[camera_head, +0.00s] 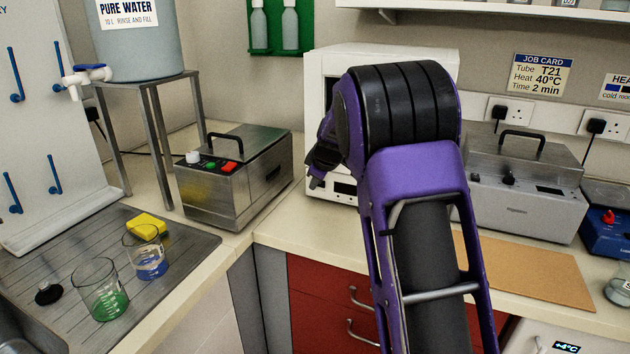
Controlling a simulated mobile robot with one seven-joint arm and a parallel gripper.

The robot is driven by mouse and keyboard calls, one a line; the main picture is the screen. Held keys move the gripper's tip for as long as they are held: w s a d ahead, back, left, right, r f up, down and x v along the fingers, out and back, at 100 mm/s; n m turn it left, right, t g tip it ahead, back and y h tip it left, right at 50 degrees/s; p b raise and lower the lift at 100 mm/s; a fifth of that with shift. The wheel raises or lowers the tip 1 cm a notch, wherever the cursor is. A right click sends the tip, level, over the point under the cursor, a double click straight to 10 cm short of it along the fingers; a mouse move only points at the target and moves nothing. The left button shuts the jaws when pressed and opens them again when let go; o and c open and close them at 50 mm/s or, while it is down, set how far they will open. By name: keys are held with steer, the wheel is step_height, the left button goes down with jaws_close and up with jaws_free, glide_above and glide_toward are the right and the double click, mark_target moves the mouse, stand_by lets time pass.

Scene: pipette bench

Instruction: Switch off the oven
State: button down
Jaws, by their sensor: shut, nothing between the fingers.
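The oven is most likely the white box-shaped appliance (318,72) on the bench against the back wall. My arm covers most of its front. Its left edge, part of its top and a strip of its lower front panel show. I cannot make out a switch or whether it is on. My gripper (316,182) is small and dark in front of the oven's lower left front, partly behind my own arm. It is shut and holds nothing. I cannot tell whether it touches the panel.
A steel bath with coloured buttons (238,185) stands left of the oven. Another steel bath (520,212) stands right. A wooden board (535,272) lies at the front right. Beakers of green (108,304) and blue liquid (150,268) stand on the draining board at left.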

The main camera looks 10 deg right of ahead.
steer(key=shift+w+r+m, duration=0.15)
steer(key=shift+r+m, duration=0.05)
steer(key=shift+m, duration=0.1)
steer(key=shift+w+f, duration=0.1)
steer(key=shift+w, duration=0.05)
steer(key=shift+r, duration=0.2)
